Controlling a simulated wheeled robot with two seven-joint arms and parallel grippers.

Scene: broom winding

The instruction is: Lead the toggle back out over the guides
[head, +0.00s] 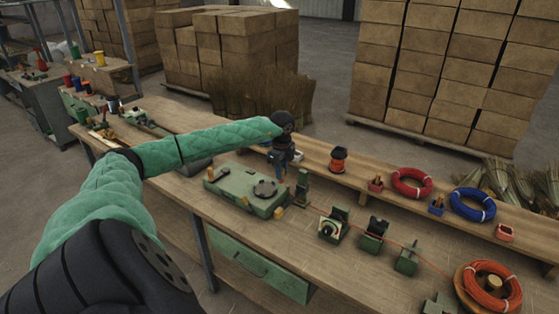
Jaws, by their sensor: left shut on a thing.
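My left gripper (281,166), at the end of the green-sleeved arm, points down over the back right part of the green winding machine (228,196). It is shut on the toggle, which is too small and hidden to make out. A thin red cord (440,270) runs from the red coil (487,297) at the right front, leftward along the green guides. The guides stand in a row: one with a pale round part (329,229), a dark-topped one (374,236) and a thin plate (407,259). A narrow green post (302,188) stands just right of the gripper. My right gripper is not in view.
A raised shelf along the bench's back holds an orange-and-black spool (338,160), a red coil (412,182), a blue coil (472,204) and small bins. The bench's front strip (300,250) is clear.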

